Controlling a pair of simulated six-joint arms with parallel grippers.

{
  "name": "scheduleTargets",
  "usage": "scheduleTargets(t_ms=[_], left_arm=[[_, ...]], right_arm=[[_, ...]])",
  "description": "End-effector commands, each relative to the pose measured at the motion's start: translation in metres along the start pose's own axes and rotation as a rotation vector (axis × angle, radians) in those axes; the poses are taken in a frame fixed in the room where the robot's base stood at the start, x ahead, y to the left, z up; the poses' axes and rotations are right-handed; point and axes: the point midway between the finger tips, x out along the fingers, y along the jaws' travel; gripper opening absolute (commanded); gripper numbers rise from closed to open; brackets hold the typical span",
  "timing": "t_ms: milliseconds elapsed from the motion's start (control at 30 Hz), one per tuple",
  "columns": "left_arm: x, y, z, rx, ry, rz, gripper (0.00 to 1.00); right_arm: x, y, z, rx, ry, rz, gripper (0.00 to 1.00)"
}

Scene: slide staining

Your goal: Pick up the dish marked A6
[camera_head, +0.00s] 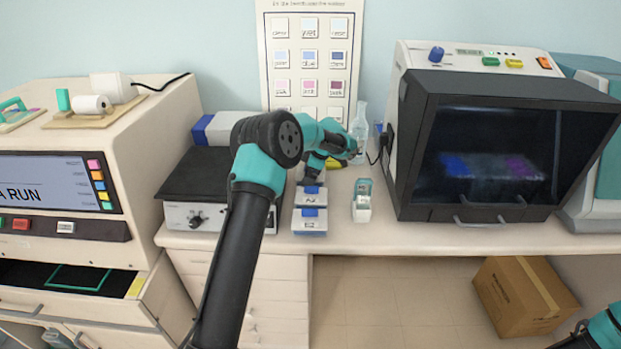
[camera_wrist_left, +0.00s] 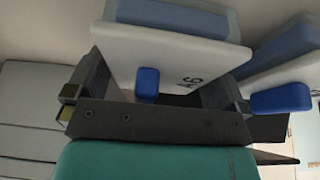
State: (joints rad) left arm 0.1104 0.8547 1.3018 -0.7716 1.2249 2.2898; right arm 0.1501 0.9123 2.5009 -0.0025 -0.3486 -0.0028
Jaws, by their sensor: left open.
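The dish marked A6 (camera_wrist_left: 165,55) fills the upper middle of the left wrist view, white with a blue top and a blue tab. My left gripper (camera_wrist_left: 155,92) is open, with a finger on either side of this dish; I cannot tell whether they touch it. In the head view my left gripper (camera_head: 313,180) is low over the row of small blue-and-white dishes. One dish (camera_head: 311,197) sits just in front of it, and another (camera_head: 309,224) is nearer the counter edge. Their labels are too small to read surely there. Only part of my right arm shows, at lower right.
A second dish with a blue tab (camera_wrist_left: 280,98) is close at the right in the left wrist view. A clear slide holder (camera_head: 362,205) stands right of the dishes. A grey hotplate-like unit (camera_head: 185,217) and a dark-windowed cabinet (camera_head: 465,211) flank them. A bottle (camera_head: 360,125) stands behind.

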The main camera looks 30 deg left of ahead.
Motion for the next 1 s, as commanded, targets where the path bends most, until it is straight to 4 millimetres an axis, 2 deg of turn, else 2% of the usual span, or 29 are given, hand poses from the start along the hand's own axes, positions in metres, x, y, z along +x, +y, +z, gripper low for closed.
scheduleTargets(t_ms=[500, 900, 1000], left_arm=[[0.0017, 0.0, -0.0001, 0.0, 0.0, 0.001, 0.99], [0.0017, 0.0, -0.0001, 0.0, 0.0, 0.001, 0.61], [0.0013, 0.0001, -0.0003, -0.001, 0.0, 0.001, 0.6]], right_arm=[[0.0, 0.0, 0.0, 0.0, 0.0, 0.0, 0.43], [0.0, 0.0, 0.0, 0.0, 0.0, 0.0, 0.43], [0.0, 0.0, 0.0, 0.0, 0.0, 0.0, 0.43]])
